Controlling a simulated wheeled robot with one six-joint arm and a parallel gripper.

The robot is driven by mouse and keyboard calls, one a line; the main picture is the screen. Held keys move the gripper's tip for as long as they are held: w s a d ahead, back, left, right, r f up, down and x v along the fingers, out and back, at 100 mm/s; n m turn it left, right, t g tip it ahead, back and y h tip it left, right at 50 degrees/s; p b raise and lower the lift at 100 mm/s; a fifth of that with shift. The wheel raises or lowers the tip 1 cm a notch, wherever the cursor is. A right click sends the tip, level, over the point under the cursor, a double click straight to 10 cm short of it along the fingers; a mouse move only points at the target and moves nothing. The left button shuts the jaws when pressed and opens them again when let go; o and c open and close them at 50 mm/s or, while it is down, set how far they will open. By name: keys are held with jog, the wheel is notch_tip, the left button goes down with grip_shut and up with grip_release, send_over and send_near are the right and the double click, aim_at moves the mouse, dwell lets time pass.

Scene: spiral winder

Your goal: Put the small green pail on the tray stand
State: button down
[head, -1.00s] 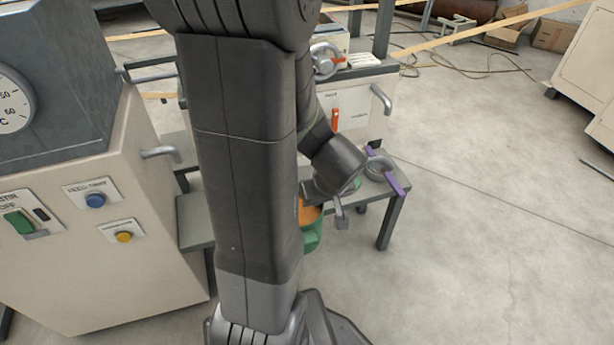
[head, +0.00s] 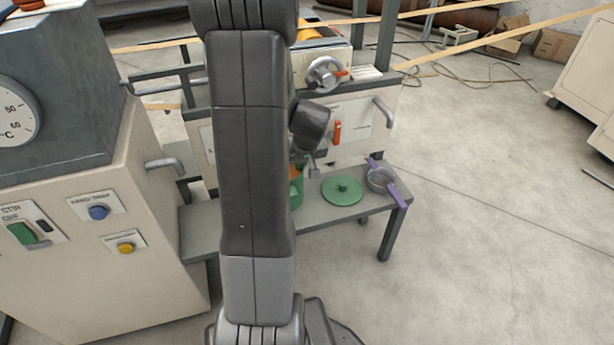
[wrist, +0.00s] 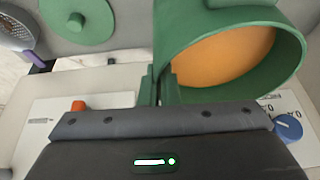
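The green pail (wrist: 165,25) with an orange inside fills the upper right of the wrist view. In the head view the pail (head: 298,190) is mostly hidden behind my arm. My gripper (wrist: 160,92) is shut at the pail's side; just what part the fingers pinch is hard to see. In the head view my gripper (head: 312,170) is just above the pail. A low grey table, seemingly the tray stand (head: 325,214), stands before the machine. The pail appears over or at its middle; I cannot tell whether it touches the top.
A round green lid with a knob (head: 343,190) lies on the stand, also seen in the wrist view (wrist: 75,22). A strainer with purple handles (head: 382,181) sits at its right end. The machine front (head: 355,128) with an orange lever rises behind. A beige cabinet (head: 80,260) stands at left.

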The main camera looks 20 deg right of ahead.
jog(key=shift+w+r, duration=0.1)
jog(key=shift+w, duration=0.95)
jog(key=shift+f+b, duration=1.35)
jog(key=shift+f, duration=2)
jog(key=shift+w+f, duration=0.15)
jog(key=shift+w, duration=0.1)
jog(key=shift+f, duration=0.1)
jog(key=c, duration=2.1)
grip_release()
jog(key=shift+f+b, duration=0.15)
jog(key=shift+b, duration=0.15)
jog(key=o, duration=0.4)
jog(key=shift+s, duration=0.1)
